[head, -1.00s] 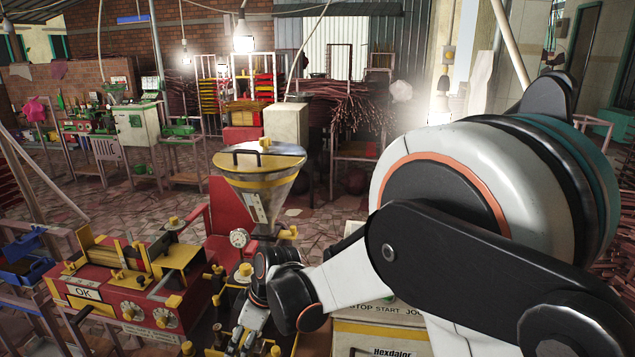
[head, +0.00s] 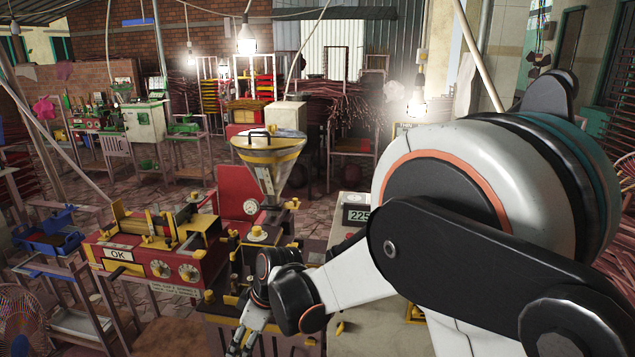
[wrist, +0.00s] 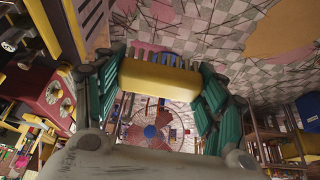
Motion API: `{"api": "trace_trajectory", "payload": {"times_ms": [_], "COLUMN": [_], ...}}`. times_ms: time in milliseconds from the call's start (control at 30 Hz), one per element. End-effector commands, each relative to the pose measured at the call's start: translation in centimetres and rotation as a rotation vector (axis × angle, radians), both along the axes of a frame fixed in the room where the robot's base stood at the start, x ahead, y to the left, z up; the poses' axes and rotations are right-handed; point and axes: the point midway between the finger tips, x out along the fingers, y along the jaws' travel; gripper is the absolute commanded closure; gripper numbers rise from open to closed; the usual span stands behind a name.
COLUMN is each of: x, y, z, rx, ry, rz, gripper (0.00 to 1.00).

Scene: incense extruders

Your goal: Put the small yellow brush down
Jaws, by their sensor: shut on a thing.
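The small yellow brush (wrist: 160,80) is between the two green-padded fingers of my gripper (wrist: 160,92) in the wrist view. Its yellow block spans the gap and its bristles point away, toward the top of the picture. My gripper is shut on it and holds it in the air.
The red machine with the OK plate (head: 150,255) stands to the left, and a metal funnel (head: 270,160) behind. A blue tray (head: 50,240) is at far left, a fan (head: 20,320) at lower left. A pale cabinet (head: 365,315) stands right of my gripper. Tiled floor lies beyond.

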Motion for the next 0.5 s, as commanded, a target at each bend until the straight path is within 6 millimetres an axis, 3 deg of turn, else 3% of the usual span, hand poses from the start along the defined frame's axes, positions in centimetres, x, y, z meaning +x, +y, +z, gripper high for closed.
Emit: {"api": "trace_trajectory", "payload": {"times_ms": [367,500], "x": [1.9,2.6], "y": [-7.1,-11.1], "z": [-1.2,-1.8], "rx": [0.002,0.002], "ry": [-0.002,-0.001], "rz": [-0.259,-0.404], "gripper": [0.69,0.69]}}
